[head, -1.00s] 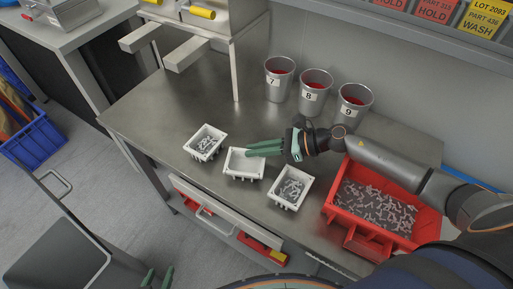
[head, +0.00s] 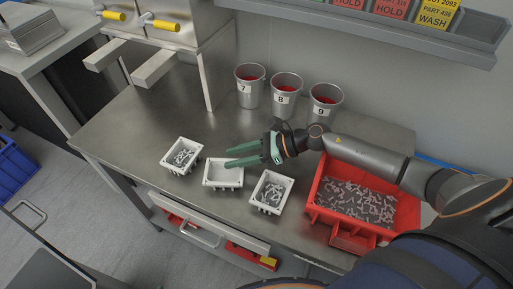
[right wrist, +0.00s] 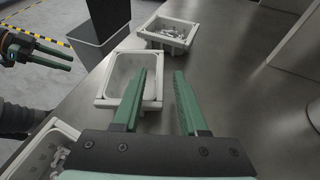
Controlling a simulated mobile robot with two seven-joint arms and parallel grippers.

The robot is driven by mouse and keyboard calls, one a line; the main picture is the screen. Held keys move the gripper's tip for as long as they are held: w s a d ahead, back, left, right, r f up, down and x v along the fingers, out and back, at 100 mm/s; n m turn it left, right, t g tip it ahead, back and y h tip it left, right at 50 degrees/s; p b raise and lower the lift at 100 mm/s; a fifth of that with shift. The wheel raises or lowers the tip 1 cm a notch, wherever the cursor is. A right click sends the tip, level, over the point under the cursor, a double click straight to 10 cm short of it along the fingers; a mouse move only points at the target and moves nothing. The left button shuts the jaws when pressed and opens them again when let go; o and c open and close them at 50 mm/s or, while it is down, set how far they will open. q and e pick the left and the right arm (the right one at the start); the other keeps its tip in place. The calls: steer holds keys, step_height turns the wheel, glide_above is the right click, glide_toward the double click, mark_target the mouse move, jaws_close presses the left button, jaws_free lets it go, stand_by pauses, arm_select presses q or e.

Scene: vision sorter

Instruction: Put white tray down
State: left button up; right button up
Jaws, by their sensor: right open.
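Three white trays stand on the metal bench in the head view. The middle white tray (head: 222,184) is empty; the left tray (head: 168,168) and right tray (head: 268,209) hold small grey parts. My right gripper (head: 231,157) is open and empty at the back edge of the middle tray. In the right wrist view its fingers (right wrist: 159,78) lie either side of the empty tray's near rim (right wrist: 158,92); contact cannot be told. My left gripper (right wrist: 50,54) shows only in the right wrist view, away from the trays, its fingers apart.
A red bin (head: 313,212) of grey parts stands to the right. Metal cups 7 (head: 250,95), 8 (head: 285,102) and 9 (head: 323,108) stand behind the gripper. An open drawer (head: 207,222) juts out below the bench front. Bench left of the trays is clear.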

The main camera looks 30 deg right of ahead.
steer(key=b+v, duration=0.1)
steer(key=v, duration=0.9)
steer(key=shift+f+b, duration=0.15)
steer(key=shift+b, duration=0.25)
steer(key=shift+s+d+r, duration=0.3)
steer(key=shift+d+r, duration=0.1)
steer(key=shift+d, duration=0.15)
